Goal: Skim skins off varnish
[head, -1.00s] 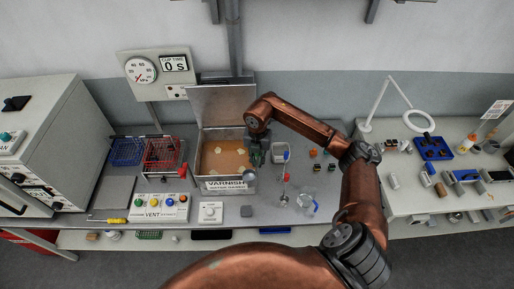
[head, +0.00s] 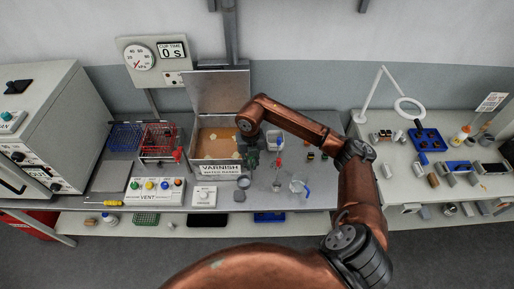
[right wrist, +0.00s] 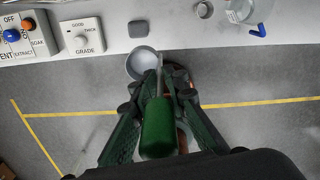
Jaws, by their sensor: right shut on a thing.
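The varnish tank (head: 198,168) stands on the bench with its lid (head: 221,92) raised. Pale skin patches (head: 213,137) lie on the amber varnish (head: 208,147). My right gripper (head: 251,158) is at the tank's front right corner. In the right wrist view it (right wrist: 160,95) is shut on a green-handled ladle (right wrist: 158,130). The ladle's round grey bowl (right wrist: 141,65) appears empty and shows by the bench's front edge. In the head view the bowl (head: 243,182) is in front of the tank's label. My left gripper is not in view.
Blue (head: 125,137) and red (head: 158,139) wire baskets stand left of the tank. A button panel (head: 155,191) and grade dial box (head: 204,197) sit in front.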

